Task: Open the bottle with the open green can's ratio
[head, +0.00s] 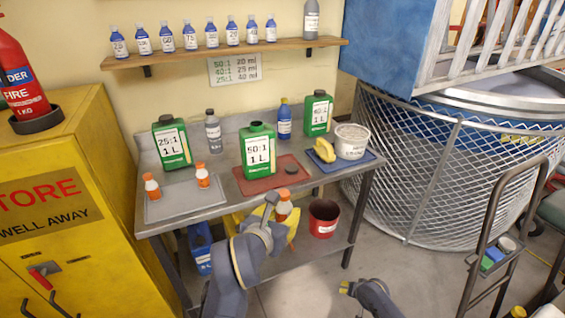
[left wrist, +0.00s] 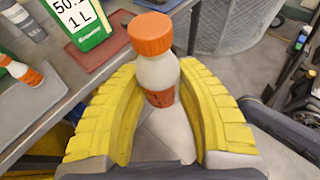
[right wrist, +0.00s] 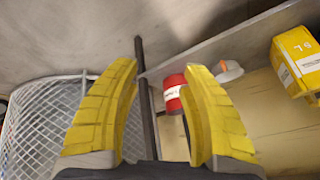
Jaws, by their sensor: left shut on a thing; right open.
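The green can labelled 50:1 1 L (head: 258,150) stands open on the red mat (head: 283,176), with a dark cap (head: 291,169) lying beside it. My left gripper (head: 275,208) is shut on a white bottle (left wrist: 158,75) with an orange cap (left wrist: 150,33), held upright in front of the bench. Its cap is on; its label is mostly hidden by the fingers. Two similar orange-capped bottles stand on the grey tray: one at left (head: 152,186), one at right (head: 202,175). My right gripper (right wrist: 160,110) is open and empty, low right of the bench.
Green cans labelled 25:1 (head: 171,143) and 40:1 (head: 318,113) stand closed on the bench. A wall sign (head: 234,69) lists 50:1 20 ml, 40:1 25 ml, 25:1 40 ml. A red bucket (head: 323,218) is on the lower shelf. A white tub (head: 351,141) stands at right.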

